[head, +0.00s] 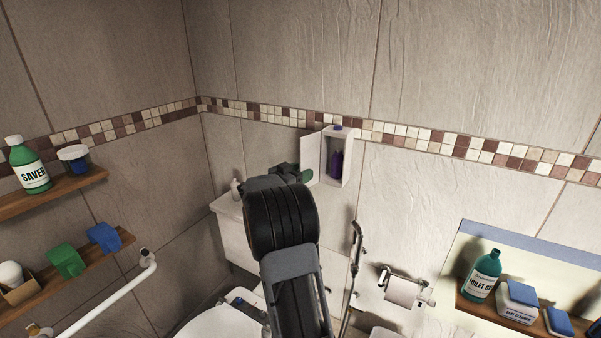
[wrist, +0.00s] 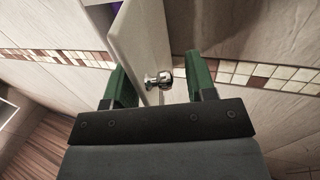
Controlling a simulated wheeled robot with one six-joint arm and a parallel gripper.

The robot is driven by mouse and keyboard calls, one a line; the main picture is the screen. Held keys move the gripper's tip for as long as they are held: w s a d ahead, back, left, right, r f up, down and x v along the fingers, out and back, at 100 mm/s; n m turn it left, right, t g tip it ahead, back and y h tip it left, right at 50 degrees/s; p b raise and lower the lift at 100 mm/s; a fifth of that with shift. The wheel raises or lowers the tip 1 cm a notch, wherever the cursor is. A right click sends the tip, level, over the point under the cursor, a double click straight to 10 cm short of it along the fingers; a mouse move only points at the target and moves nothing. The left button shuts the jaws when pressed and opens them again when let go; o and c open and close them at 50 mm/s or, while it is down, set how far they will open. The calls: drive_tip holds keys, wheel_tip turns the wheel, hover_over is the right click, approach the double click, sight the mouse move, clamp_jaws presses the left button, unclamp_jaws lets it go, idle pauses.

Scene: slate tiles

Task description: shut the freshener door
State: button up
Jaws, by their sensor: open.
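The white freshener box (head: 345,168) is fixed to the wall with its front open, and a purple bottle (head: 336,163) stands inside. Its door (head: 309,150) stands open on the left side; it also shows as a white panel in the wrist view (wrist: 142,38). A shiny metal knob (wrist: 158,79) sits on the door near its edge. My gripper (head: 297,172) is at the door's outer side, partly hidden by my arm. In the wrist view my gripper (wrist: 157,68) is open, its green fingers on either side of the door edge and knob. I cannot tell whether they touch.
A white toilet cistern (head: 232,225) stands below, with a small bottle on top. A grab rail (head: 108,297) and shelves with bottles (head: 60,200) are at left. A paper roll (head: 402,291) and another shelf (head: 500,315) are at right. The wall right of the box is clear.

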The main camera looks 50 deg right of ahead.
clamp_jaws()
idle(0.5)
